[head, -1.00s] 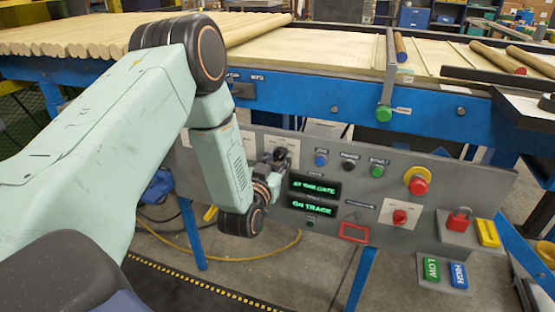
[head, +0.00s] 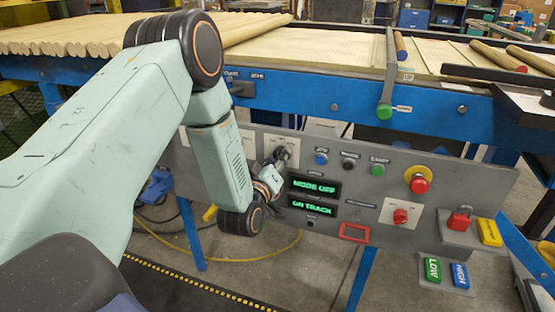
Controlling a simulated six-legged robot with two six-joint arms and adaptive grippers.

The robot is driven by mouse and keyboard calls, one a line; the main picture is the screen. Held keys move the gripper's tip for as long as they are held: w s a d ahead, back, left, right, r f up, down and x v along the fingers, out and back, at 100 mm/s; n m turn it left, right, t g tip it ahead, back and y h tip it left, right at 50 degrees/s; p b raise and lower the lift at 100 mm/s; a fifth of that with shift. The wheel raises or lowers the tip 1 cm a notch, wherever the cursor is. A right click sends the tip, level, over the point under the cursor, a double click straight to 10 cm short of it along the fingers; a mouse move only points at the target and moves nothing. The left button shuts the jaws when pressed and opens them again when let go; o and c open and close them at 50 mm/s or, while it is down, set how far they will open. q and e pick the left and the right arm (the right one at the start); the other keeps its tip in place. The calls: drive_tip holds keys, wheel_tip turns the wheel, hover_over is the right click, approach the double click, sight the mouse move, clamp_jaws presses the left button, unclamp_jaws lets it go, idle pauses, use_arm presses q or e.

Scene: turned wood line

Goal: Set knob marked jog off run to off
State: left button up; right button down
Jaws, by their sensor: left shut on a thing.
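The grey control panel (head: 440,185) hangs on the front of the blue machine frame. My left gripper (head: 279,162) is at the panel's left part, in front of a white label plate (head: 292,145). It is shut on the knob there, which is mostly hidden by the fingers, so its pointer and markings cannot be read. The upper green display (head: 315,187) reads "MODE OFF". The lower display (head: 313,207) reads "ON TRACK". My right gripper is not in view.
Blue, black and green buttons (head: 378,170) sit right of the gripper. Wooden rods (head: 90,35) lie on the machine above.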

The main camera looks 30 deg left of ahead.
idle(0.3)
use_arm(q)
drive_tip(key=o, duration=1.2)
drive_tip(key=shift+c, duration=0.2)
drive_tip(key=v, duration=1.2)
